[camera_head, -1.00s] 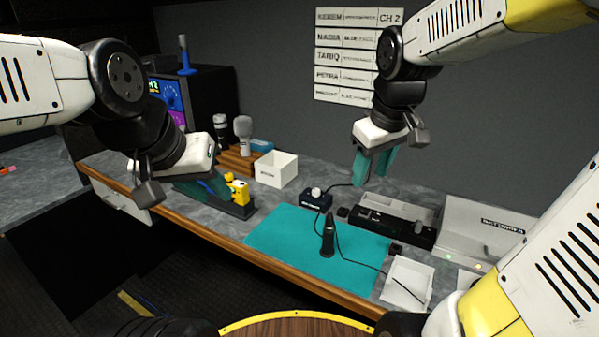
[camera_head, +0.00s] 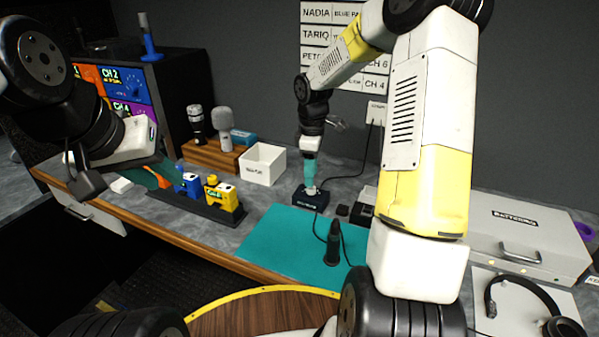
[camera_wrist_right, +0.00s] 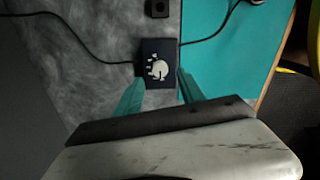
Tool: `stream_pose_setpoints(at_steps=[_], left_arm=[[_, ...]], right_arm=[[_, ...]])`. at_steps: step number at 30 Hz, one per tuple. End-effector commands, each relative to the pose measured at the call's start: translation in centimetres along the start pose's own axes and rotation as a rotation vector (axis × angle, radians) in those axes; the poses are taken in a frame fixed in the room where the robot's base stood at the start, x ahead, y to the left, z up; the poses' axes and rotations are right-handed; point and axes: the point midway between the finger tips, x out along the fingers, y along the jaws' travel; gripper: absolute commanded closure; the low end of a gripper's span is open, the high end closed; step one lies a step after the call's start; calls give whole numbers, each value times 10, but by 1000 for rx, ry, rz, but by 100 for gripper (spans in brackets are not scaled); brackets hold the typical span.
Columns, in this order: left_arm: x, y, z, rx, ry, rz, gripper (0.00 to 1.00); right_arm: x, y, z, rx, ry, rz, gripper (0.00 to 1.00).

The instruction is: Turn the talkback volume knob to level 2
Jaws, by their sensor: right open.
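The talkback box is a small dark box (camera_head: 311,200) at the back edge of the teal mat. Its round white knob (camera_wrist_right: 160,69) shows in the right wrist view, with small white marks beside it; the level it points to is too small to read. My right gripper (camera_head: 310,182) is over the box, pointing down. In the right wrist view its teal fingers (camera_wrist_right: 159,84) are apart, with the knob ahead between them; contact is not visible.
A dark rack (camera_head: 196,205) holds blue and yellow packs. A white bin (camera_head: 263,164) stands left of the box. A black upright device (camera_head: 332,243) stands on the teal mat (camera_head: 284,236). Cables run from the box. A grey case (camera_head: 525,225) is at right.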

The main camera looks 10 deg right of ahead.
Motion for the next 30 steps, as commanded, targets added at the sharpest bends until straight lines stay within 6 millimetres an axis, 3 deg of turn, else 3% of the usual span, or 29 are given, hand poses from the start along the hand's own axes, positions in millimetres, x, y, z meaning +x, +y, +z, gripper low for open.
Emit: stream_pose_setpoints(at_steps=[7,18,19,26,30], left_arm=[[0,0,0,0,0,0,70],[0,0,0,0,0,0,70],[0,0,0,0,0,0,70],[0,0,0,0,0,0,70],[0,0,0,0,0,0,70]], right_arm=[[35,-1,0,1,-1,-3,53],[43,0,0,1,0,0,53],[43,0,0,1,0,0,55],[43,0,0,1,0,0,100],[43,0,0,2,0,0,100]])
